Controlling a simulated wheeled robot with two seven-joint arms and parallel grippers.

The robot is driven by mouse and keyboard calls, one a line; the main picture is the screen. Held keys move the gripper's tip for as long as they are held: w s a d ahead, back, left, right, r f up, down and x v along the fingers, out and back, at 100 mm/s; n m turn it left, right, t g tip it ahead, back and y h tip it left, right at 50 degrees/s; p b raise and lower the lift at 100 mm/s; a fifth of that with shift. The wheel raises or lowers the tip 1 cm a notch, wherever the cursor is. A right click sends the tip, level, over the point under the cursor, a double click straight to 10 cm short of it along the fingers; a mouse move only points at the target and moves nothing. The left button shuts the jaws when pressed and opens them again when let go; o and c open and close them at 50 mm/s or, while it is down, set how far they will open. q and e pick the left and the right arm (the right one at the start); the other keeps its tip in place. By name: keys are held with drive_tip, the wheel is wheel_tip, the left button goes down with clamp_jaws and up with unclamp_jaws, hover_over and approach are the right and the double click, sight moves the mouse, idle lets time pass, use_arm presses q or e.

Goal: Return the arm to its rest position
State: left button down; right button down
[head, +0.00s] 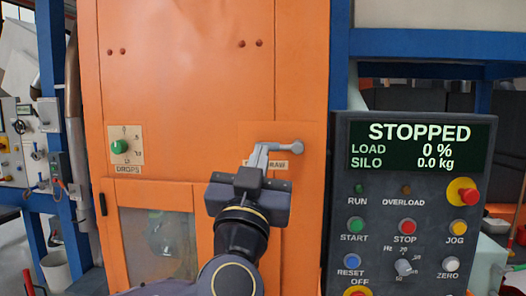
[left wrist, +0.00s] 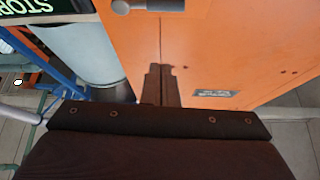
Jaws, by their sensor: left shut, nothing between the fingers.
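My left gripper (head: 258,160) is in the middle of the head view, with its arm coming up from the bottom. It is shut and empty, in front of the orange cabinet (head: 190,75). A grey lever handle (head: 290,146) on the cabinet shows just beyond the fingertips, pointing right. From this angle I cannot tell whether the fingers touch it. The handle also shows at the top of the left wrist view (left wrist: 150,5), ahead of the dark gripper body. A label beside the handle is partly hidden by the gripper. My right gripper is in neither view.
A control panel (head: 410,200) at the right reads STOPPED, load 0 %, silo 0.0 kg. A green DROPS knob (head: 119,146) and a windowed door (head: 158,240) are on the cabinet's left. Blue posts (head: 339,60) flank the cabinet. A grey cylinder (left wrist: 85,45) shows in the wrist view.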

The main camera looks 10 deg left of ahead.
use_arm(q)
drive_tip(key=shift+s+a+f, duration=0.1)
drive_tip(key=shift+s+f, duration=0.05)
drive_tip(key=shift+s, duration=0.05)
